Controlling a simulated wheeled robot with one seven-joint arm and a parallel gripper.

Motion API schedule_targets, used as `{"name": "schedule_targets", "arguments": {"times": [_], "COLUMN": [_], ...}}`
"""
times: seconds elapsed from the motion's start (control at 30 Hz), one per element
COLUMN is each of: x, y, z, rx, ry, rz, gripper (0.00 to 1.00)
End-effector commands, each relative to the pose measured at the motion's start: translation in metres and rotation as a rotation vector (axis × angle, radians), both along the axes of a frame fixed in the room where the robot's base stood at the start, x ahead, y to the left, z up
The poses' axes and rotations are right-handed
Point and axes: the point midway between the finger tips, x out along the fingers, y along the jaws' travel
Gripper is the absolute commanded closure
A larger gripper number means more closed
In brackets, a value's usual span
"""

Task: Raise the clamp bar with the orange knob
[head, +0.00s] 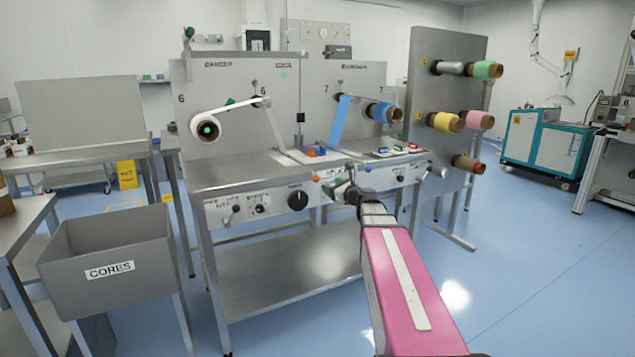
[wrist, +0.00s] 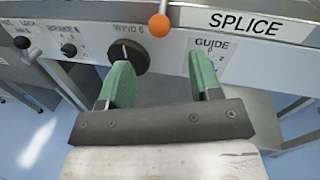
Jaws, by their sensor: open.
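The orange knob (head: 315,178) sits at the front edge of the bench, above the control panel. In the wrist view the orange knob (wrist: 159,26) is a ball on a short metal stem. It lies beyond the fingertips, roughly centred between them and apart from them. The clamp bar itself cannot be made out clearly. My gripper (head: 344,190) is in front of the panel, a little right of the knob in the head view. In the wrist view my gripper (wrist: 160,72) has its two green fingers spread wide, with nothing between them.
A black dial (wrist: 128,56) and a SPLICE label (wrist: 245,22) are on the panel near the fingers. A white roll (head: 205,128) and blue web (head: 340,120) are mounted behind the bench. A grey CORES bin (head: 70,270) stands at left.

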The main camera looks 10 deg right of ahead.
Motion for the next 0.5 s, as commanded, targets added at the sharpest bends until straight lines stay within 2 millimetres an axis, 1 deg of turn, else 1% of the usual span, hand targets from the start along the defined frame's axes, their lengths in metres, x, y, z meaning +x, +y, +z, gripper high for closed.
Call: {"name": "schedule_targets", "arguments": {"times": [0.17, 0.5], "x": [0.022, 0.074], "y": [0.011, 0.040], "z": [0.000, 0.000], "rx": [-0.002, -0.004], "ry": [0.000, -0.001], "rz": [0.003, 0.003], "gripper": [0.42, 0.42]}}
